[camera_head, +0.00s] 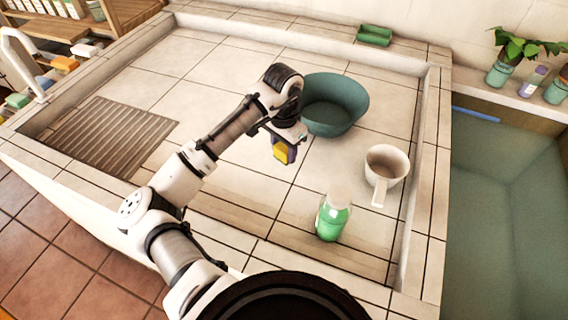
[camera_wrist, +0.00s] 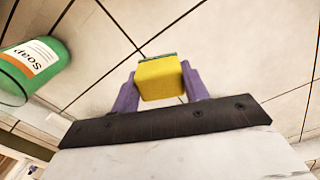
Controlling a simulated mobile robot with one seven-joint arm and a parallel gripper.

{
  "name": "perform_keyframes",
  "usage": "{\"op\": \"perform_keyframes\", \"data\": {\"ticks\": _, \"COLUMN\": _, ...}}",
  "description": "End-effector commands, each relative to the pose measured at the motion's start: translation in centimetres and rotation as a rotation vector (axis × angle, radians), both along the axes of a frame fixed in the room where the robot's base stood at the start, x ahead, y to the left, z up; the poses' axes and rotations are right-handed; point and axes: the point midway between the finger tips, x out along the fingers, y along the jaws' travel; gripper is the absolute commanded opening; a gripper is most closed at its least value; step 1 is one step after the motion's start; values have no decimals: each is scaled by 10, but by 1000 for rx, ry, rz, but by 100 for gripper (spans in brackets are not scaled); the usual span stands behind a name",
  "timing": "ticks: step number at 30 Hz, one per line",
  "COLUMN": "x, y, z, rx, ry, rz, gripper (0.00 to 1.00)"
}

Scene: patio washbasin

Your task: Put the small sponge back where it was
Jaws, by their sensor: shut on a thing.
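The small sponge (camera_head: 280,152) is yellow with a dark green layer. My gripper (camera_head: 286,146) is shut on it and holds it above the tiled basin floor, just in front of the green bowl. In the wrist view the sponge (camera_wrist: 161,80) sits between the two purple fingers of my gripper (camera_wrist: 160,76), with its green side facing away. A green dish (camera_head: 374,35) lies on the back ledge and looks empty. I cannot tell from these frames where the sponge was before.
A dark green bowl (camera_head: 335,104), a white dipper (camera_head: 387,165) and a green soap bottle (camera_head: 333,216) stand in the basin. A ribbed drain panel (camera_head: 112,135) lies at left. Sponges and blocks (camera_head: 65,63) sit on the far left ledge. Potted plants (camera_head: 503,70) stand at right.

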Motion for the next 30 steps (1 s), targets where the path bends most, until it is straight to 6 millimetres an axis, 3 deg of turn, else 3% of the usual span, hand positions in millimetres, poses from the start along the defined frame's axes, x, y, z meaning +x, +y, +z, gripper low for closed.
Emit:
{"op": "perform_keyframes", "data": {"ticks": 3, "x": 0, "y": 1, "z": -21, "rx": 0, "ry": 1, "rz": 1, "gripper": 26}}
{"op": "perform_keyframes", "data": {"ticks": 18, "x": 0, "y": 0, "z": -72, "rx": 1, "ry": 1, "rz": 2, "gripper": 26}}
{"op": "perform_keyframes", "data": {"ticks": 29, "x": 0, "y": 0, "z": -77, "rx": 0, "ry": 0, "rz": 1, "gripper": 26}}
{"op": "perform_keyframes", "data": {"ticks": 30, "x": 0, "y": 0, "z": -76, "rx": 1, "ry": -1, "rz": 1, "gripper": 50}}
